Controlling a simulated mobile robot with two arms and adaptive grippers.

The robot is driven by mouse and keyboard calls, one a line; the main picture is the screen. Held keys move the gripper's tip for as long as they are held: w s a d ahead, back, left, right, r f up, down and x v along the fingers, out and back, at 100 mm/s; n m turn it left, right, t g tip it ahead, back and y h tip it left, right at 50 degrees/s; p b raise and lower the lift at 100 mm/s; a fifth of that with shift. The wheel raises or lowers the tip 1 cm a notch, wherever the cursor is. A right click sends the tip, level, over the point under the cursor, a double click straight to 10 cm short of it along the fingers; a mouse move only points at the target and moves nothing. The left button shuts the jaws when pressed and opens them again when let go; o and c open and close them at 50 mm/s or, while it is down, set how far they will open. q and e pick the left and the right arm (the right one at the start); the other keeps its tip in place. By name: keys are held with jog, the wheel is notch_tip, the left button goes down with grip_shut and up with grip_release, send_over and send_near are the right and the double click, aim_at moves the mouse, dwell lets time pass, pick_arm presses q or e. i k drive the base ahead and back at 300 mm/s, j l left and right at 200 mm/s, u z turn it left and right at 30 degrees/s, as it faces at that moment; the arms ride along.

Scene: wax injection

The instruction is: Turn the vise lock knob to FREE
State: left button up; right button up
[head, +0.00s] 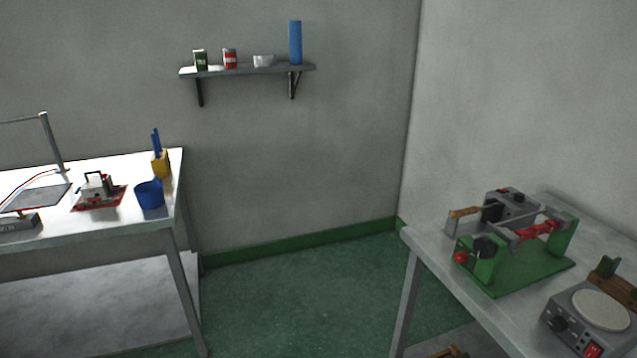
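A green vise-like fixture (525,277) stands on the right-hand table, with green uprights and a red part between them. A black knob (485,247) sits on its near-left upright. A red ball (461,257) sticks out to the left beside that knob. I cannot tell which of these is the lock knob, and any FREE marking is too small to read. Neither of my grippers is in view.
A grey box (513,206) stands behind the fixture, and a round-plate device (602,309) stands in front to the right. The left table (105,235) holds a blue pot (149,195) and tools. Green floor (300,290) between the tables is clear.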

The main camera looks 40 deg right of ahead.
aim_at(460, 257)
jog(key=i+z, duration=0.4)
jog(key=i+j+z, duration=0.2)
jog(key=z, duration=0.15)
jog(key=i+j+z, duration=0.25)
jog(key=z, duration=0.15)
jog(key=i+j+z, duration=0.4)
jog(key=k+l, duration=0.1)
